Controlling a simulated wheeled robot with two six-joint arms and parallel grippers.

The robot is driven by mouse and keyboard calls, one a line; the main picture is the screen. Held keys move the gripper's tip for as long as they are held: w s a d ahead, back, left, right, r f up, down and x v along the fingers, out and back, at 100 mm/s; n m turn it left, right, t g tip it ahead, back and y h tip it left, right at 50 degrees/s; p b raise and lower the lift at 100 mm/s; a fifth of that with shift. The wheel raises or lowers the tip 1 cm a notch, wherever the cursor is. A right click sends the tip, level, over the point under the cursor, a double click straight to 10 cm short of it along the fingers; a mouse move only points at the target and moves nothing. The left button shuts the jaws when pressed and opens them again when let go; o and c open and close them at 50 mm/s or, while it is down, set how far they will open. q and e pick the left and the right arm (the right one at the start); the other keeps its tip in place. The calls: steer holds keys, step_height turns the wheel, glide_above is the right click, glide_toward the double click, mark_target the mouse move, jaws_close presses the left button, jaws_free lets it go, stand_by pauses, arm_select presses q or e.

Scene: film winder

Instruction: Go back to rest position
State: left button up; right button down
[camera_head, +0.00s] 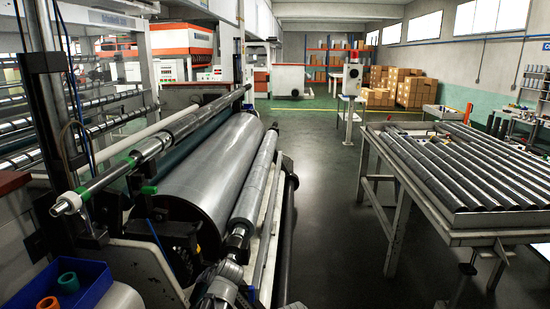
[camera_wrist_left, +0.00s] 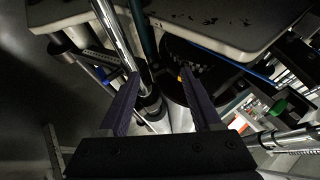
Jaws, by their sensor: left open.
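My left gripper (camera_head: 172,226) is a dark shape at the near end of the film winder, low in front of the big grey roll (camera_head: 215,165). In the left wrist view my left gripper (camera_wrist_left: 160,85) shows two dark purple fingers spread apart. No object is clamped between them; rollers and machine parts show beyond the gap. A metal shaft (camera_head: 190,122) with green rings lies above and left of the roll. I do not see my right gripper.
A thinner roller (camera_head: 256,180) lies right of the big roll. A blue bin (camera_head: 88,285) with colored cores is at the lower left. A table with several metal rollers (camera_head: 470,175) stands at the right. The floor (camera_head: 335,190) between is clear.

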arm_select(q)
steer(key=s+d+f+g+h, duration=0.2)
steer(key=s+d, duration=0.5)
steer(key=s, duration=0.5)
steer(key=s+d+f+g+h, duration=0.2)
steer(key=s+d+f+g, duration=0.2)
steer(key=s+d, duration=0.4)
steer(key=s, duration=0.5)
steer(key=shift+m+g, duration=0.3)
steer(key=shift+g, duration=0.1)
